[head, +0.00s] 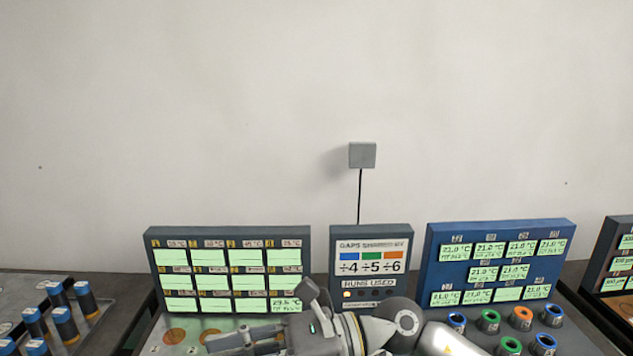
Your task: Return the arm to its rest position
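My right gripper (228,342) shows at the bottom centre, on an arm that comes in from the right. It points left, in front of the lower edge of the left display panel and above the grey plate with copper-coloured discs. One grey finger lies roughly level, and a dark gripper part sticks up behind it. The picture cuts off the lower side of the gripper, so I cannot tell whether it is open or shut. No held object shows. My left gripper is not in view.
A left display panel (227,233), a small central panel (371,236) and a blue right panel (500,232) stand along the wall. Coloured ring sockets (488,320) sit at lower right. Blue-capped dark cylinders (85,299) stand at far left.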

